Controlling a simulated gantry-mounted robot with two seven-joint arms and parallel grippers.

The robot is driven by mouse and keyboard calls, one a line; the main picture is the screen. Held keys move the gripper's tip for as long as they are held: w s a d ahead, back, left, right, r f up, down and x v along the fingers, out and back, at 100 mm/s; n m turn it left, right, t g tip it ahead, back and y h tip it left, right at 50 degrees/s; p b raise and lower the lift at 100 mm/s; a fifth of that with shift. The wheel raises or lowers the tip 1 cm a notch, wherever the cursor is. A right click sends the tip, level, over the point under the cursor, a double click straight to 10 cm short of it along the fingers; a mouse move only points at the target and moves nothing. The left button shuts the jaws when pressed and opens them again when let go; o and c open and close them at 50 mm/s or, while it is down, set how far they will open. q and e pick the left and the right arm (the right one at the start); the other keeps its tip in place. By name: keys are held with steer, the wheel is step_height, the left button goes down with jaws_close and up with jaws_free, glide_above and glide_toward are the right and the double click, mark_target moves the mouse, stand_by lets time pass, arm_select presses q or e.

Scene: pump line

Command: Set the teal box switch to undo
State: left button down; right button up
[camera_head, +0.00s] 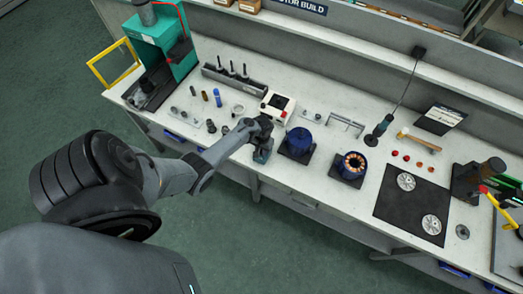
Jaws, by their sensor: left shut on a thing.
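My left gripper (259,131) reaches in over the front edge of the bench, with its jaws pointing down at a small dark teal-blue box (262,155). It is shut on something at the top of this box. The jaws and hand hide the switch and any marking, so its setting cannot be read. A large teal housing (154,31) stands at the back left of the bench, well away from the gripper. My right gripper is not in view.
A white control box (277,106) with a red button stands just behind my left gripper. Small parts lie to the left. A black mat (404,213) holds two discs.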

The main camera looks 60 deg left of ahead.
arm_select(q)
steer(key=shift+w+a+f+g+h+b, duration=0.15)
steer(key=shift+w+g+h+b, duration=0.1)
steer(key=shift+g+h+b, duration=0.3)
steer(key=shift+w+a+f+g+h+b, duration=0.15)
steer(key=shift+g+h+b, duration=0.2)
steer(key=shift+g+b, duration=0.45)
steer(key=shift+b, duration=0.5)
steer(key=shift+r+g+h, duration=0.3)
steer(key=shift+g, duration=0.05)
steer(key=c, duration=1)
jaws_free()
steer(key=shift+o, duration=0.2)
steer(key=shift+r, duration=0.1)
